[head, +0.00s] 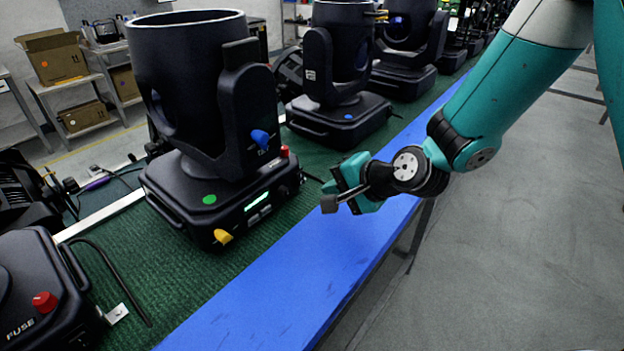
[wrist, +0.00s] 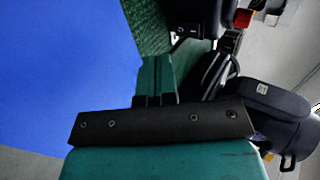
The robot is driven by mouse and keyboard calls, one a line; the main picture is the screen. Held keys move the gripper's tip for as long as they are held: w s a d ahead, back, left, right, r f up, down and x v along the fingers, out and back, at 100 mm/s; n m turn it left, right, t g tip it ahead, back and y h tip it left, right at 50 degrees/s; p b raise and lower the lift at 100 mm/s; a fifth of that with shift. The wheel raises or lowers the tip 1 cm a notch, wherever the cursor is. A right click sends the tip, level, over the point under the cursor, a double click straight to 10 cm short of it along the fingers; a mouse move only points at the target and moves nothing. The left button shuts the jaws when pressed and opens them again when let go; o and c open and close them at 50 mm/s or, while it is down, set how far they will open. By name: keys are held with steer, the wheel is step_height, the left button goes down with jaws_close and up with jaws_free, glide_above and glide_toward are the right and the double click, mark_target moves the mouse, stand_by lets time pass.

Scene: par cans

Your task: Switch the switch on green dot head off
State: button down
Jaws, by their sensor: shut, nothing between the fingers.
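The green dot head is a black moving-head lamp (head: 200,110) standing upright on its base, with a green dot (head: 209,199) on the base top. A yellow knob (head: 223,237) sits at its front corner, a blue knob (head: 260,137) on its yoke, and a small red switch (head: 284,152) at the base's right back. I cannot tell the switch's position. My gripper (head: 334,190) is shut and empty, to the right of the base and apart from it. In the wrist view its fingers (wrist: 157,78) are together; a red part (wrist: 243,18) shows at the upper right.
A blue strip (head: 265,290) runs along the green-covered table's front edge. Another black unit with a red knob (head: 44,302) stands at lower left. Several more lamps (head: 340,60) line the table behind. Grey floor (head: 520,220) lies open to the right.

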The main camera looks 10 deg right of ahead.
mark_target(301, 178)
steer(key=w+a, duration=0.1)
steer(key=w+a+f+p, duration=0.1)
steer(key=w+a+p, duration=0.1)
steer(key=w+a, duration=0.1)
steer(key=shift+f, duration=0.35)
steer(key=shift+w+a+f+b, duration=0.1)
steer(key=shift+f+b, duration=0.35)
steer(key=shift+b, duration=0.8)
steer(key=shift+r+p, duration=0.4)
steer(key=shift+p, duration=0.1)
steer(key=shift+r, duration=0.1)
steer(key=shift+r+p, duration=0.65)
steer(key=shift+r, duration=0.15)
